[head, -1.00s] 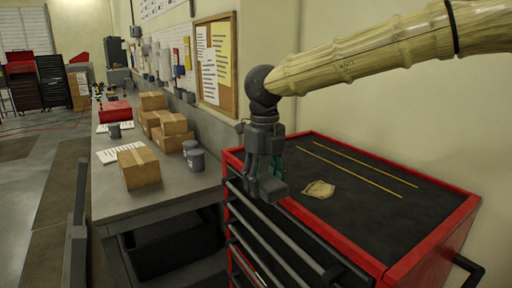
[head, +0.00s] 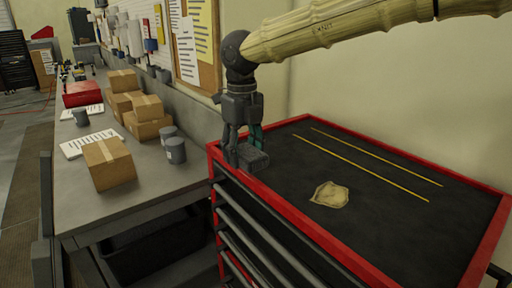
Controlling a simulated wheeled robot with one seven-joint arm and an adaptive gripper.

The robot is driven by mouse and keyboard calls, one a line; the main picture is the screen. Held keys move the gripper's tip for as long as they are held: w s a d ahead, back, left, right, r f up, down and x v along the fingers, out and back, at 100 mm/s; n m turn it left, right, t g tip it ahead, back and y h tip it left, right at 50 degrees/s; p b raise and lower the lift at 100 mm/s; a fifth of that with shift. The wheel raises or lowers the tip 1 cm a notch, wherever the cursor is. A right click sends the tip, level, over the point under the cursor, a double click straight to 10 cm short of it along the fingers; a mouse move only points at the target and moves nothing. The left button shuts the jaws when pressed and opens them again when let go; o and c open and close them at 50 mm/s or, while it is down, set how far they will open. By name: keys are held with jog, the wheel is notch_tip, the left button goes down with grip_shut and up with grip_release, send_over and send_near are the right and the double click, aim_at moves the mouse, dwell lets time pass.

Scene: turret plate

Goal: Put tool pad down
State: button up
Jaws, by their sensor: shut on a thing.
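My gripper (head: 241,148) is at the left edge of the red tool cart (head: 290,215), near its far left corner. It points down and is shut on a dark grey block-like thing (head: 252,158), with a teal piece (head: 256,137) beside the fingers. I cannot tell for certain whether this is the tool pad, or whether it touches the cart's top. A beige, irregular flat patch (head: 330,195) lies on the cart's black top, right of and nearer than my gripper.
Two thin yellow rods or strips (head: 372,165) lie along the cart top; the rest of it is clear. The grey workbench (head: 140,195) at the left holds cardboard boxes (head: 108,164), grey canisters (head: 176,150) and a red box (head: 82,94). A wall is behind the cart.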

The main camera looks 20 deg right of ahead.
jog(key=w+d+p, duration=0.1)
jog(key=w+d, duration=0.1)
jog(key=w, duration=0.2)
jog(key=w+d+f+p, duration=0.1)
jog(key=w+d+p, duration=0.1)
jog(key=w+d, duration=0.1)
jog(key=w+d+p, duration=0.1)
jog(key=w+d, duration=0.1)
jog(key=w, duration=0.3)
jog(key=shift+w+d+f, duration=0.15)
jog(key=shift+w+d, duration=0.05)
jog(key=shift+w, duration=0.2)
jog(key=shift+w+d+f+p, duration=0.15)
jog(key=shift+w+f+p, duration=0.05)
jog(key=shift+f+p, duration=0.35)
jog(key=shift+w+d+f+p, duration=0.1)
jog(key=shift+w+f+p, duration=0.05)
jog(key=shift+f+p, duration=0.9)
jog(key=shift+f, duration=0.05)
jog(key=shift+s+f, duration=0.1)
jog(key=shift+f, duration=0.45)
jog(key=o, duration=1.3)
jog(key=shift+f, duration=0.1)
jog(key=shift+o, duration=0.2)
jog(key=shift+r+b, duration=0.25)
jog(key=shift+b, duration=0.35)
notch_tip(320, 180, up, 11)
jog(key=b, duration=0.3)
jog(key=shift+d, duration=0.15)
